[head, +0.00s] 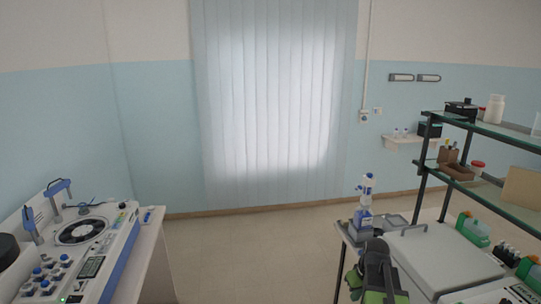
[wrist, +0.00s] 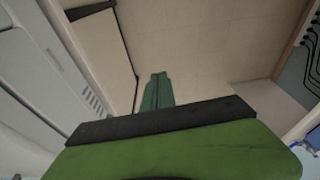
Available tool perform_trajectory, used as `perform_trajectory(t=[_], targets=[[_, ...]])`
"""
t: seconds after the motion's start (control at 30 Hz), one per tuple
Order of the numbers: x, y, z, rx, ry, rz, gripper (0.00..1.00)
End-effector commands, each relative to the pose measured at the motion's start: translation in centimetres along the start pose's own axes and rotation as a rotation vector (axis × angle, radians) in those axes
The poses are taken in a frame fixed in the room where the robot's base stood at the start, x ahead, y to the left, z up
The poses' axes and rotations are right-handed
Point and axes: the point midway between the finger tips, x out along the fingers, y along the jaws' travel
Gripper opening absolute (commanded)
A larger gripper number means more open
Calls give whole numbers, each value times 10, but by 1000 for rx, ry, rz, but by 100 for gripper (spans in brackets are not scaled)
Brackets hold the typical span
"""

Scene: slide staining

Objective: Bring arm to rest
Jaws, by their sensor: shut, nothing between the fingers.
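My gripper (wrist: 158,78) shows in the wrist view as two green fingers close together at the middle, with nothing between them. A black band and a broad green part of my gripper fill the bottom of that view. In the head view, my arm shows at the bottom right as a dark and green shape, in front of the right-hand bench's near-left corner. The fingertips cannot be made out clearly there.
A bench with a white machine (head: 435,258) and a blue-and-white bottle (head: 364,205) stands at right, under glass shelves (head: 490,128). A white-and-blue staining device (head: 85,240) stands on the left bench. The floor (head: 250,255) between them is clear.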

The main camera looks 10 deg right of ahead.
Motion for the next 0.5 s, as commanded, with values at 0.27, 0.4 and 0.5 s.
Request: perform_trajectory(t=[0.27,0.4,0.5], targets=[[95,-207,4,-192,-86,-48,0],[109,-265,34,-161,-149,-36,0],[96,-256,52,-13,-200,-3,0]])
